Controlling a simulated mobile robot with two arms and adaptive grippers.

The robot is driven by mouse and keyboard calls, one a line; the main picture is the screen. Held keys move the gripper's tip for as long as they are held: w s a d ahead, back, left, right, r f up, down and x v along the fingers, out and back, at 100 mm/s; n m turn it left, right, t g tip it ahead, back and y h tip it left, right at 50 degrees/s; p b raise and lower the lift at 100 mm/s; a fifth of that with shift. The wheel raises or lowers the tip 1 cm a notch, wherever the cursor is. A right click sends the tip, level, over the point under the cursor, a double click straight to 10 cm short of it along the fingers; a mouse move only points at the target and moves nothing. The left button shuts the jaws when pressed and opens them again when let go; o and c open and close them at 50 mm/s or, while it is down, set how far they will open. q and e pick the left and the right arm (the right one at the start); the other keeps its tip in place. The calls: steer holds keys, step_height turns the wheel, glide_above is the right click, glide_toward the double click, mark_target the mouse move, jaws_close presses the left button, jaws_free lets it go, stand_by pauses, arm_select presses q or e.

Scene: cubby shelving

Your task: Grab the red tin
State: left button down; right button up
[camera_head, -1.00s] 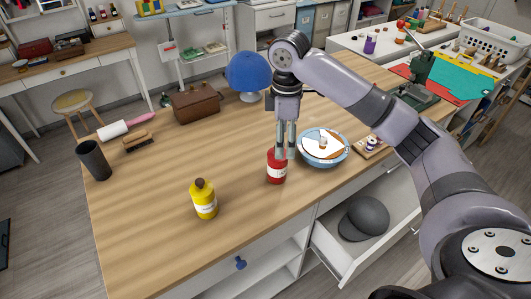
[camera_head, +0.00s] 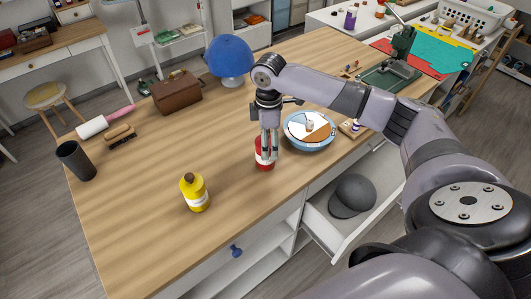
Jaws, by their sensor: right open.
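The red tin (camera_head: 262,165) stands upright on the wooden table, near its front edge, with a pale label low on its side. My right gripper (camera_head: 269,156) points down at the tin, its fingers overlapping the tin's upper part in the picture. The gripper is open. The fingers hide part of the tin, and I cannot tell whether they touch it. My left gripper does not show.
A blue bowl (camera_head: 292,137) with papers sits just right of the tin. A yellow bottle (camera_head: 195,193) stands to the left. An open drawer (camera_head: 322,222) holding a dark cap (camera_head: 352,197) juts out below the table (camera_head: 140,225). The front-left tabletop is clear.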

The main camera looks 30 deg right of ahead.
steer(key=shift+a+f, duration=0.1)
steer(key=shift+f, duration=0.2)
steer(key=f, duration=0.1)
steer(key=f+p, duration=0.1)
steer(key=f, duration=0.1)
steer(key=shift+w+a+f+p, duration=0.2)
steer(key=shift+w+f+p, duration=0.05)
steer(key=shift+f+p, duration=0.1)
steer(key=shift+f, duration=0.45)
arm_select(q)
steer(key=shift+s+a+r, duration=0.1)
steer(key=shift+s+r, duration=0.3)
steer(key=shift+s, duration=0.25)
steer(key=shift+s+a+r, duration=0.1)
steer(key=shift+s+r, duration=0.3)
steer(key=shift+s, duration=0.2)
arm_select(e)
steer(key=c, duration=1.2)
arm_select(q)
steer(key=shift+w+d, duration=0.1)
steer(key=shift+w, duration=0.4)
arm_select(e)
steer(key=shift+c, duration=0.3)
steer(key=shift+r, duration=0.15)
